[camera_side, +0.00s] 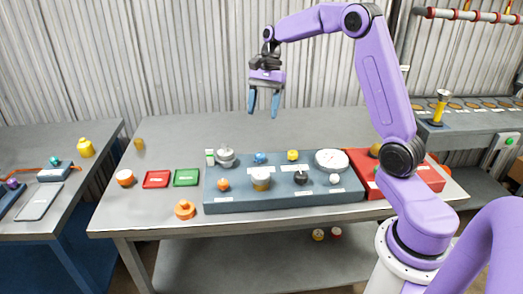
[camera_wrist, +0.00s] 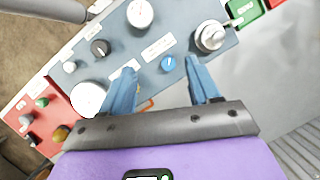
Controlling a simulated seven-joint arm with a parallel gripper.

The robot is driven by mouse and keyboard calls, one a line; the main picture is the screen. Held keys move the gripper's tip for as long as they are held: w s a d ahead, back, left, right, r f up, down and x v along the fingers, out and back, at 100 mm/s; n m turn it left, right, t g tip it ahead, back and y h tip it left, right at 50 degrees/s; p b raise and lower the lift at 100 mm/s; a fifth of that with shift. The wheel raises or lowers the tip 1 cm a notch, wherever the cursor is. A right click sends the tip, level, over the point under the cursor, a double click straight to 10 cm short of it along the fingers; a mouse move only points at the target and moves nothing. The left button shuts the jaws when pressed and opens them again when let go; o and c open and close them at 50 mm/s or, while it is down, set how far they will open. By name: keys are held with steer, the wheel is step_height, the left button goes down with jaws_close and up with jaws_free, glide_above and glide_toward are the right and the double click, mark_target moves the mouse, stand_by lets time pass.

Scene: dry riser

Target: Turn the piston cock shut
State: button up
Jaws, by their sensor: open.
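A blue-grey panel block (camera_side: 285,199) on the bench carries several labelled fittings. The labels are too small to read, so I cannot tell which fitting is the piston cock. They include a silver round handle (camera_side: 225,157), a blue knob (camera_side: 260,158), a yellow knob (camera_side: 293,155), an orange knob (camera_side: 223,184), a pale broad knob (camera_side: 261,180) and a black knob (camera_side: 300,177). My gripper (camera_side: 263,115) is open and empty, high above the panel's back edge.
A white dial (camera_side: 331,160) and small white knob (camera_side: 335,179) sit at the panel's right, beside a red block (camera_side: 420,176). An orange piece (camera_side: 185,209) is near the front edge.

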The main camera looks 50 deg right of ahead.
steer(key=w+d+m, duration=0.2)
steer(key=d+m, duration=0.2)
steer(key=d, duration=0.4)
glide_toward(260, 154)
steer(key=shift+t+y, duration=0.3)
steer(key=shift+t, duration=0.1)
steer(key=x, duration=0.8)
steer(key=shift+s+d+f, duration=0.15)
steer(key=shift+s+f, duration=0.15)
steer(key=shift+s, duration=0.1)
steer(key=c, duration=1)
